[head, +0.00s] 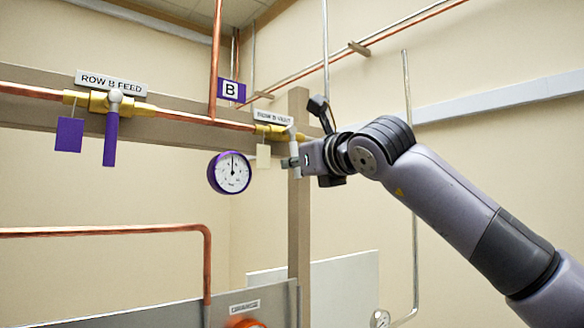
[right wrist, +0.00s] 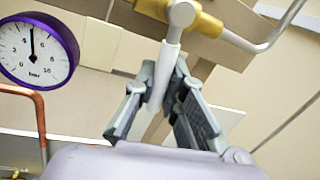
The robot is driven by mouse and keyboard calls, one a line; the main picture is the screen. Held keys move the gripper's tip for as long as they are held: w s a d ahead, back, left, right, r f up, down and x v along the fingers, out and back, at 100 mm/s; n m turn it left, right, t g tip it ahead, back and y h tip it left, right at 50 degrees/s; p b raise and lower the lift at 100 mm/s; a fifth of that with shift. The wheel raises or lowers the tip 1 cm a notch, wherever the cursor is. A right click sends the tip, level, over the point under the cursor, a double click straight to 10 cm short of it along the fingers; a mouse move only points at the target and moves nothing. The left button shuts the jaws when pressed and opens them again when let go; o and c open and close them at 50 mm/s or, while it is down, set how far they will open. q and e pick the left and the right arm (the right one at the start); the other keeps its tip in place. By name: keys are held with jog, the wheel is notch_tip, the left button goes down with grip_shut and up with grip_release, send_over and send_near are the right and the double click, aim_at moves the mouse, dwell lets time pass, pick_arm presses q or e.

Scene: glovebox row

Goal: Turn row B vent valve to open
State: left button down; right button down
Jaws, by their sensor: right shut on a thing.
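The row B vent valve (head: 272,131) is a brass body on the copper pipe, under a label that reads roughly "ROW B VENT". Its pale grey lever (head: 293,146) hangs down, across the pipe. My right gripper (head: 292,162) comes in from the right and is shut on the lever. In the right wrist view the lever (right wrist: 170,58) runs down from its round hub between the two dark fingers (right wrist: 160,105). The brass body (right wrist: 208,25) shows behind the hub. My left gripper is not in view.
A purple-rimmed gauge (head: 229,172) hangs just left of the vent valve. The row B feed valve (head: 98,103), with a purple lever hanging down, is farther left. A wooden post (head: 299,235) stands below the gripper. A purple "B" sign (head: 231,91) is above.

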jog(key=shift+w+d+r+n+t+y, duration=0.15)
jog(key=shift+w+d+r+n, duration=0.15)
jog(key=shift+n, duration=0.55)
jog(key=shift+w+d+r+n+t+y, duration=0.1)
jog(key=shift+w+d+n+y, duration=0.2)
jog(key=shift+n, duration=0.6)
jog(key=shift+w+d+r+n+t+y, duration=0.15)
jog(key=shift+d+n, duration=0.25)
jog(key=shift+n, duration=0.45)
jog(key=c, duration=1.6)
grip_release()
jog(key=shift+c, duration=0.2)
jog(key=v, duration=1.2)
jog(key=shift+r, duration=0.15)
jog(key=shift+c, duration=0.2)
